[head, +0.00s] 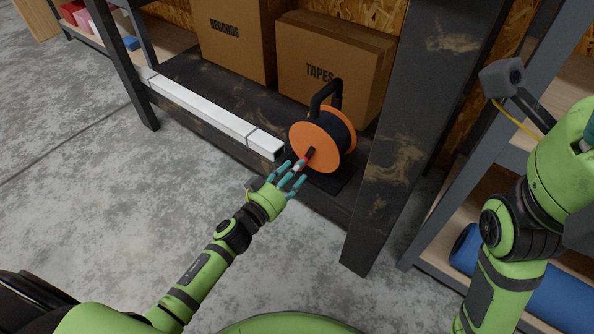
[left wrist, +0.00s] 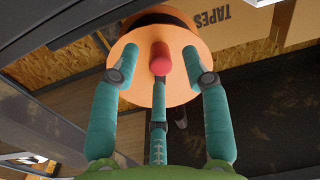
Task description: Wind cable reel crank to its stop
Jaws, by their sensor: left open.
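The cable reel (head: 318,143) has an orange disc, a dark drum and a black carrying handle. It stands on the low dark shelf, in front of the box marked TAPES. Its crank has a red knob (head: 309,153) that points out toward me. My left gripper (head: 291,174) is at the front of the reel, with its teal fingers spread. In the left wrist view the red knob (left wrist: 160,58) shows between the open fingers (left wrist: 160,75), in front of the orange disc (left wrist: 150,90). I cannot tell whether any finger touches the knob. My right gripper is out of view.
Cardboard boxes marked RECORDS (head: 233,40) and TAPES (head: 330,65) stand behind. A long white bar (head: 215,115) lies along the shelf's front edge, left of the reel. A dark upright post (head: 410,130) stands right of the reel. The concrete floor at left is clear.

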